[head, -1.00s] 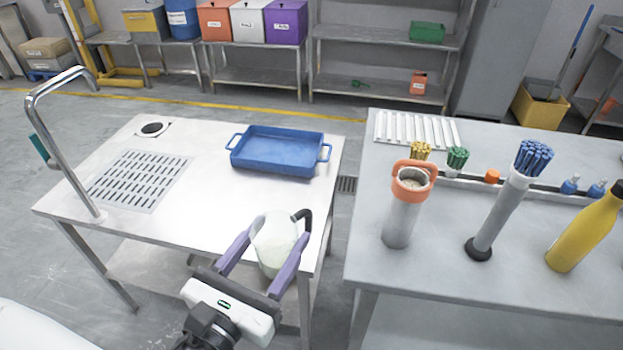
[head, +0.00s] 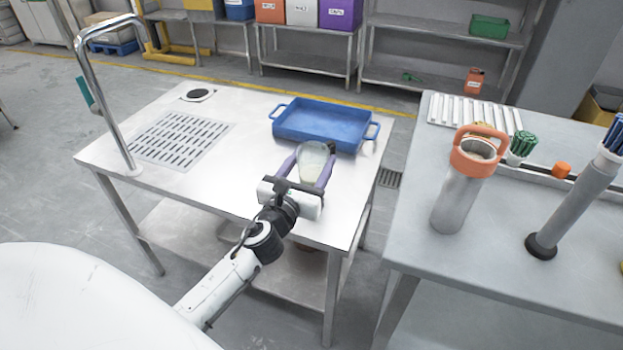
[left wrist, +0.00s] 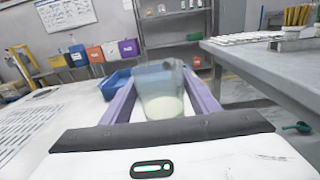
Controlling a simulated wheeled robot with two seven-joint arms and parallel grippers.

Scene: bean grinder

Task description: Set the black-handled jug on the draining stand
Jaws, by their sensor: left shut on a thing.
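The clear jug (head: 314,166) holds some pale contents and is between the purple fingers of my left gripper (head: 312,168), which is shut on it. It shows just in front of the blue tray in the head view; I cannot tell its height above the steel table. A dark part, likely its handle, shows at its far right side. In the left wrist view the jug (left wrist: 160,92) appears upright between the fingers. A slotted draining grate (head: 180,138) is set in the left part of the steel table (head: 235,180). My right gripper is not in view.
The blue two-handled tray (head: 322,127) lies beyond the jug. A bent metal pipe (head: 105,105) rises at the table's left edge. The right table bears a white slatted rack (head: 475,116) and an orange-topped cylinder (head: 463,190). The table's middle is clear.

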